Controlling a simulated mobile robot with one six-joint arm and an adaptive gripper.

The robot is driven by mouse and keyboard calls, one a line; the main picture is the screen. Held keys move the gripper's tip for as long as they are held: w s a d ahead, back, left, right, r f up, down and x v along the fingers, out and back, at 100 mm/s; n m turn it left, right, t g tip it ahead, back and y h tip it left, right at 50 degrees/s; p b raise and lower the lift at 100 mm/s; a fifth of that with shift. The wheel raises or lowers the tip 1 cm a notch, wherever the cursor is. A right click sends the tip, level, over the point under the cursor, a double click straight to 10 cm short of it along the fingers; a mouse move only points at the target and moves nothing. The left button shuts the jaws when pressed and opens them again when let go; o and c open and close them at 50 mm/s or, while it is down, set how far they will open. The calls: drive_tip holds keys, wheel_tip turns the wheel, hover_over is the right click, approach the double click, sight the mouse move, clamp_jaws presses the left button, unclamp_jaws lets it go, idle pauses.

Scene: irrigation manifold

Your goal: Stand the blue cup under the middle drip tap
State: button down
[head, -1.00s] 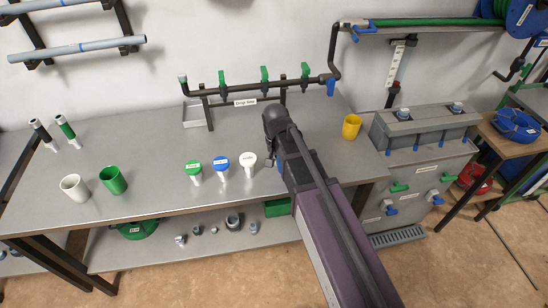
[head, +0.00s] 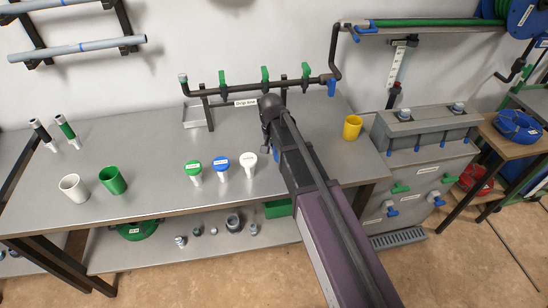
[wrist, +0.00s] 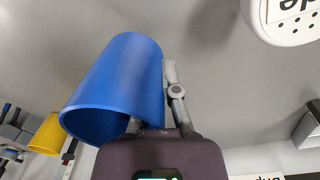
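The blue cup (wrist: 115,85) fills the left middle of the wrist view, its open rim toward the lower left of that inverted picture. My gripper (wrist: 155,105) is at its side: one finger lies along the outside wall, the other is mostly hidden at the rim. It appears shut on the cup's wall. In the head view my arm hides the cup, and my gripper's fingertips do not show. The middle drip tap (head: 264,74) is green, on the dark pipe of the drip line behind the bench, left of and beyond my wrist.
Green, blue and white round-topped pieces (head: 221,163) stand left of my arm. A yellow cup (head: 352,127) is to the right; white (head: 74,188) and green (head: 113,180) cups are at left. A grey tray (head: 197,116) sits below the line's left end. The bench (head: 140,135) is clear between.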

drive_tip(key=shift+s+f+b, duration=0.1)
drive_tip(key=shift+f+b, duration=1.3)
drive_tip(key=shift+f, duration=0.3)
drive_tip(key=shift+f, duration=0.1)
drive_tip(key=c, duration=0.8)
unclamp_jaws()
drive_tip(key=shift+r, duration=0.2)
wheel_tip(320, 180, up, 12)
drive_tip(key=p, duration=1.2)
drive_tip(key=shift+a, duration=0.3)
drive_tip(key=shift+d, duration=0.1)
